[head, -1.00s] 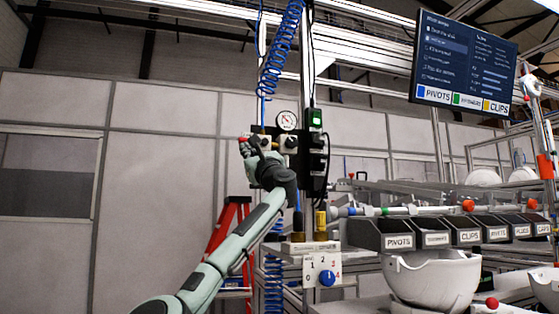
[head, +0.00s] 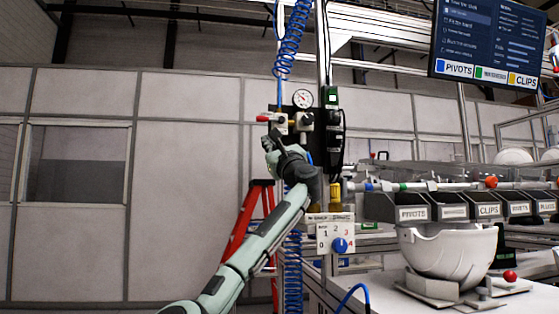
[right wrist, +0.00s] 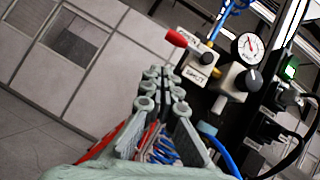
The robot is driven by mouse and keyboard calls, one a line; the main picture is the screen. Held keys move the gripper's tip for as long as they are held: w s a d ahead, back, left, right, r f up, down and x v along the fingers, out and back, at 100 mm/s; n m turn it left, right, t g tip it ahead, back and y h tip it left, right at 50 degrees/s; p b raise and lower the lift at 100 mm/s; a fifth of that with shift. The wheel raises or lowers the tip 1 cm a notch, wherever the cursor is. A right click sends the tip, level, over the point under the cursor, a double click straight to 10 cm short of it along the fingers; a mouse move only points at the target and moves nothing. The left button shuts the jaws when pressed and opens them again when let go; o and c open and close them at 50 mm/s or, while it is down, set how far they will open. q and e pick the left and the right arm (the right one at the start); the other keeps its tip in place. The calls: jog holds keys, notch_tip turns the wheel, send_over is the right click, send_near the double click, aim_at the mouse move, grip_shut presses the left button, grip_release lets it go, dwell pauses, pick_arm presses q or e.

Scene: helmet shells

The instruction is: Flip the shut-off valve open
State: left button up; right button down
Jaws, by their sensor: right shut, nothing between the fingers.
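The shut-off valve is a pale labelled block (right wrist: 193,68) on the dark panel, with a lever ending in a red grip (right wrist: 175,38). In the right wrist view the lever points to the upper left. In the head view the red grip (head: 262,118) sticks out to the left of the valve block (head: 281,123). My right gripper (head: 268,141) is shut and empty, just below the red grip and apart from it. In the right wrist view its fingers (right wrist: 165,76) lie together, below and left of the valve. My left gripper is not in view.
A pressure gauge (head: 302,98) and a black knob (head: 306,118) sit right of the valve. A blue coiled hose (head: 291,45) hangs above. A red ladder (head: 250,215) stands behind my arm. A numbered dial box (head: 336,237) and parts bins (head: 411,210) are lower right.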

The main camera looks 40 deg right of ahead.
pick_arm(q)
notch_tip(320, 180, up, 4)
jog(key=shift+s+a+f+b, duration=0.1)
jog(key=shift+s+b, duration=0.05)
jog(key=shift+b, duration=0.5)
pick_arm(e)
jog(key=s+a+f, duration=0.3)
jog(key=s+f, duration=0.1)
jog(key=shift+a+f, duration=0.2)
jog(key=shift+a, duration=0.05)
jog(key=shift+s, duration=0.1)
